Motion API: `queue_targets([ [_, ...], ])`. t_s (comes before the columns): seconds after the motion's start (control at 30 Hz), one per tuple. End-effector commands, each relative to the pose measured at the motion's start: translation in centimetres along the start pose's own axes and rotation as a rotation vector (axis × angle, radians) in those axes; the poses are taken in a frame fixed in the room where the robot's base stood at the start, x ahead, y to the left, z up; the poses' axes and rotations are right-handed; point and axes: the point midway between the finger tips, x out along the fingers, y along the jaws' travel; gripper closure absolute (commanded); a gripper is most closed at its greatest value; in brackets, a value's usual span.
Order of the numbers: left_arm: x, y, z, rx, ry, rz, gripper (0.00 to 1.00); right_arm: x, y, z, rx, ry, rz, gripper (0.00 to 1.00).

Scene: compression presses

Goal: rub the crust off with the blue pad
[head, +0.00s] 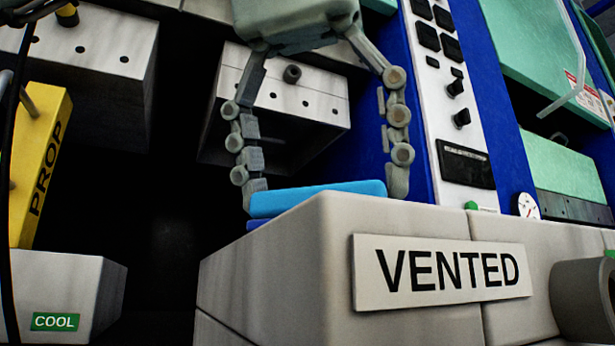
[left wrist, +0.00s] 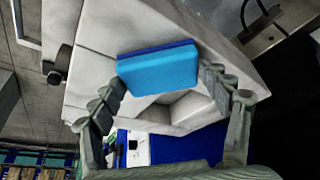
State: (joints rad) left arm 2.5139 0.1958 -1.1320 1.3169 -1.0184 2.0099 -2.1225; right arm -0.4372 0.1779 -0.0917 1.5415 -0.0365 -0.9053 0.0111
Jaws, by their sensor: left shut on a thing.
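The blue pad (head: 318,198) lies flat at the top edge of the pale grey block with the VENTED sign, and a darker blue layer shows along its underside. It also shows in the left wrist view (left wrist: 158,73). My left gripper (head: 323,196) comes down from above with one finger at each end of the pad and is shut on it. Both fingers also show in the left wrist view (left wrist: 160,86). I cannot make out any crust; the surface under the pad is hidden. My right gripper is in neither view.
The VENTED sign (head: 441,273) is on the block's front, with a round grey fitting (head: 582,302) to its right. A yellow PROP piece (head: 40,165) stands at left above a block with a green COOL label (head: 55,322). A control panel (head: 450,95) rises behind.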

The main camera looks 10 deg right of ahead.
Motion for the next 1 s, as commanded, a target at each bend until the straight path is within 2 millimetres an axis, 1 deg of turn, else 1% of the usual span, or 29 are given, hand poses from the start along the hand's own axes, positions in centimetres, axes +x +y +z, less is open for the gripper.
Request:
queue_targets([
  [0.17, -0.2, 0.8, 0.8, 0.0, 0.0, -0.001, 0.51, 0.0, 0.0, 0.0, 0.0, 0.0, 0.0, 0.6],
  [0.47, -0.3, 0.9, 0.9, 0.0, -0.002, -0.001, 0.51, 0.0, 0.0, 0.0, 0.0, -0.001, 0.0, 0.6],
  [0.57, -0.9, 1.0, 0.6, 0.0, -0.001, -0.001, 0.51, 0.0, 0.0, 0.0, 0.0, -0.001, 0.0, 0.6],
  [1.0, -5.0, 1.0, -1.1, -0.003, 0.001, -0.003, 0.51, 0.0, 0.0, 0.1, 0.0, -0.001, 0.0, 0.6],
])
